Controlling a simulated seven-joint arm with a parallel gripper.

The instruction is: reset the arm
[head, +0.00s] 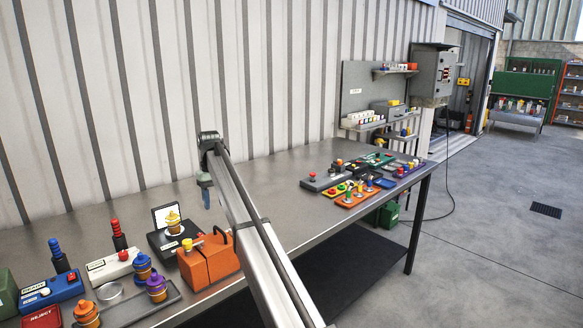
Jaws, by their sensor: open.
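My arm reaches from the bottom middle of the head view out over the metal workbench (290,185). My gripper (206,201) hangs down from the arm's far end, above the back part of the bench. It is open, and I see nothing held in it. The gripper is small in this view, so its height above the bench is hard to judge. The bench under and around it looks bare.
At left stand an orange box (208,262), a black device (172,245) with a yellow-orange piece, a grey tray (130,308) with ringed pieces, and blue and white button boxes. Several control boxes (358,188) crowd the far right end. A corrugated wall (250,70) backs the bench.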

